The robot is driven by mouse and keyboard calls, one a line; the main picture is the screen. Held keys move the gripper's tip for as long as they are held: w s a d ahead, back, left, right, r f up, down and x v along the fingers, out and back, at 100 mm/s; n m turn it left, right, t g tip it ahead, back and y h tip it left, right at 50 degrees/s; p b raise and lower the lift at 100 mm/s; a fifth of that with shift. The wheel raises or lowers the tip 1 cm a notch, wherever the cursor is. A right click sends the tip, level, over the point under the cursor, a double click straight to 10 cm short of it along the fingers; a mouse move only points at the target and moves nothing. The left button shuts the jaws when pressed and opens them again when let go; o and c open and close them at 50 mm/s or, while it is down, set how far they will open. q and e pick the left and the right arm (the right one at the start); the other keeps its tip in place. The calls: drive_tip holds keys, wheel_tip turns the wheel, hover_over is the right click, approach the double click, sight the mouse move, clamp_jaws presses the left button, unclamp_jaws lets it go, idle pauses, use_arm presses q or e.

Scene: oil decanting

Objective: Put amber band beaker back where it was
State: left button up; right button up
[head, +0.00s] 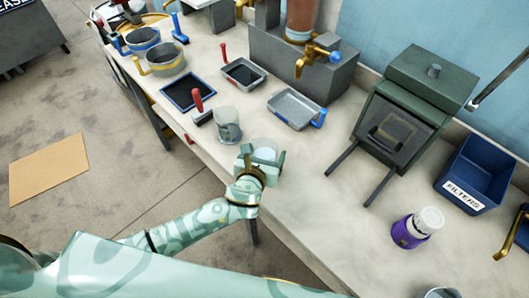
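My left gripper (262,168) is at the front edge of the bench, its fingers on both sides of a pale, clear-looking beaker (264,147). It appears shut on this beaker, which is upright; the fingers cover most of its side, so I cannot see a band colour. A second, grey translucent beaker (228,124) stands upright on the bench, just behind and left of the gripper. No amber band shows clearly on either beaker. My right gripper is not in view.
A red-handled tool (199,104), a dark tray (188,92) and a grey tray (293,108) lie near the beakers. A dark green box (425,85), blue filters bin (478,175) and purple-banded bottle (416,228) stand to the right. The bench between gripper and bottle is clear.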

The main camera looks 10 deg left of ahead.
use_arm(q)
drive_tip(key=shift+r, duration=0.15)
drive_tip(key=shift+s+r, duration=0.15)
drive_tip(key=shift+s, duration=0.25)
drive_tip(key=p+v, duration=0.2)
drive_tip(key=v, duration=0.9)
drive_tip(key=shift+s, duration=0.1)
